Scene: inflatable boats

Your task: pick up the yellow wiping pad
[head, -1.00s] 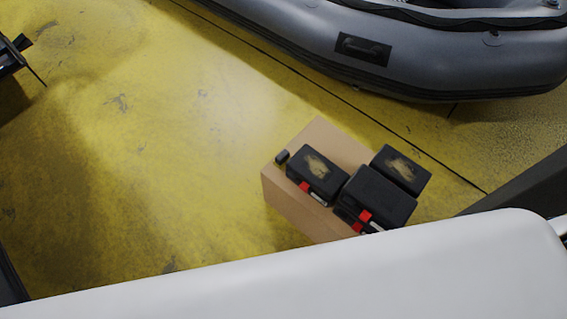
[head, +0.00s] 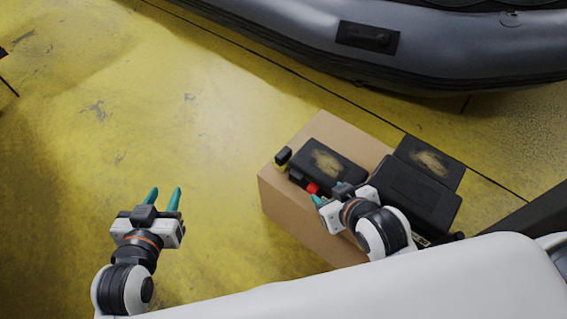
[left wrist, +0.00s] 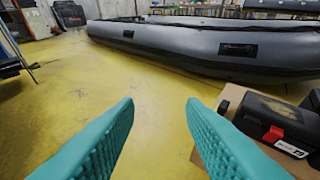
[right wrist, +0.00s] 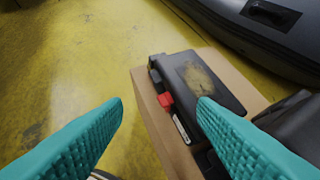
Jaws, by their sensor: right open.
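A small black block with a yellow side (head: 283,157), which looks like the wiping pad, sits at the left corner of the cardboard box top (head: 322,125), beside a black case (head: 328,164). I cannot make out the pad clearly in the right wrist view. My right gripper (head: 319,202) is open and empty over the box's front side, nearer to me than the pad. Its two teal fingers stand apart in the right wrist view (right wrist: 160,104). My left gripper (head: 164,196) is open and empty above the yellow floor, left of the box.
Two more black cases (head: 415,193) (head: 430,160) are on the right part of the box, close to my right arm. A grey inflatable boat (head: 460,50) lies behind the box. The yellow floor (head: 190,110) to the left is clear.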

